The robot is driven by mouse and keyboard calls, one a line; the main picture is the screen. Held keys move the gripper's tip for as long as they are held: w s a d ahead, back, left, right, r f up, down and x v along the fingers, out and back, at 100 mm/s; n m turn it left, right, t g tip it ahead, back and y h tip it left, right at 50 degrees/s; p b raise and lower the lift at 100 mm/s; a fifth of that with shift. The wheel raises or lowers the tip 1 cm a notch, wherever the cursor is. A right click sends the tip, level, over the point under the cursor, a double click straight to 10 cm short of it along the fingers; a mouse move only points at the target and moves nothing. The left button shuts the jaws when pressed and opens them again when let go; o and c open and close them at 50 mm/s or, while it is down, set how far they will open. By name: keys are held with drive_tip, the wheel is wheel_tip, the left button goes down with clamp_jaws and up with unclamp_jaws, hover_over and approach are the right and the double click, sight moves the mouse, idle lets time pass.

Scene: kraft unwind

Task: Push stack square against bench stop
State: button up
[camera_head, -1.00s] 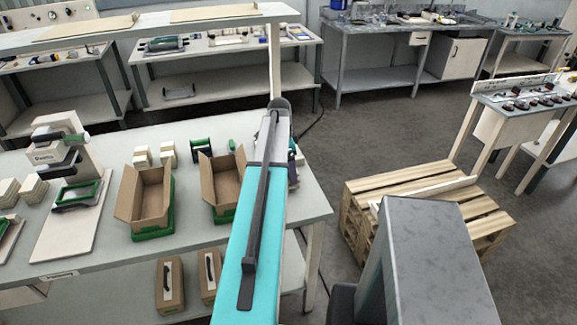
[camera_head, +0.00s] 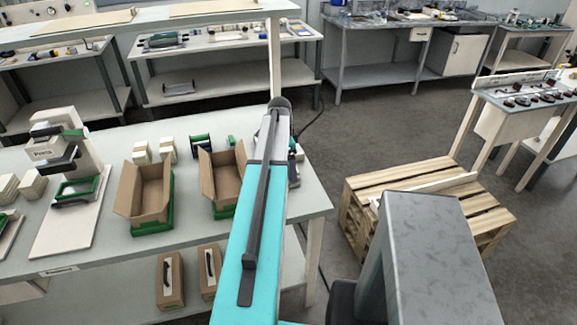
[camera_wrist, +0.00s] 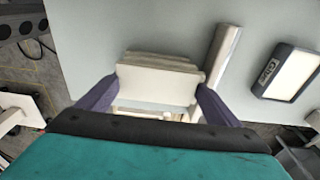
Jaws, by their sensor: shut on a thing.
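In the wrist view, a stack (camera_wrist: 158,82) of flat cream pieces lies on the pale bench top (camera_wrist: 130,28). My gripper (camera_wrist: 156,100) is shut on the stack, with one purple finger at each side. The pieces' far edges look slightly stepped. A long pale bar (camera_wrist: 222,52) lies close along the right side of the stack and looks like the bench stop. I cannot tell whether stack and bar touch. The near part of the stack is partly hidden by my wrist. In the head view, my arm hides the gripper and the stack.
In the wrist view, a dark-framed box with a white face (camera_wrist: 287,73) stands to the right. In the head view, two open cartons (camera_head: 150,190) (camera_head: 222,178) stand on the bench left of my arm. A wooden pallet (camera_head: 415,185) stands on the floor to the right.

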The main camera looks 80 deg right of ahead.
drive_tip(key=shift+w+d+r, duration=0.1)
drive_tip(key=shift+w+d, duration=0.15)
drive_tip(key=shift+d, duration=0.3)
idle(1.9)
drive_tip(key=shift+s+a, duration=0.15)
drive_tip(key=shift+a, duration=0.1)
idle(0.5)
drive_tip(key=o, duration=1)
drive_tip(key=shift+d+r, duration=0.1)
drive_tip(key=shift+w+a+r+b, duration=0.25)
drive_tip(key=shift+r+b, duration=0.35)
drive_tip(key=shift+r, duration=1.6)
drive_tip(key=shift+w+a+r+b, duration=0.15)
drive_tip(key=shift+r+b, duration=0.5)
drive_tip(key=shift+r, duration=1.55)
drive_tip(key=shift+w+a+r+b, duration=0.25)
drive_tip(key=shift+r+b, duration=0.35)
drive_tip(key=shift+r, duration=1.6)
drive_tip(key=shift+d, duration=0.1)
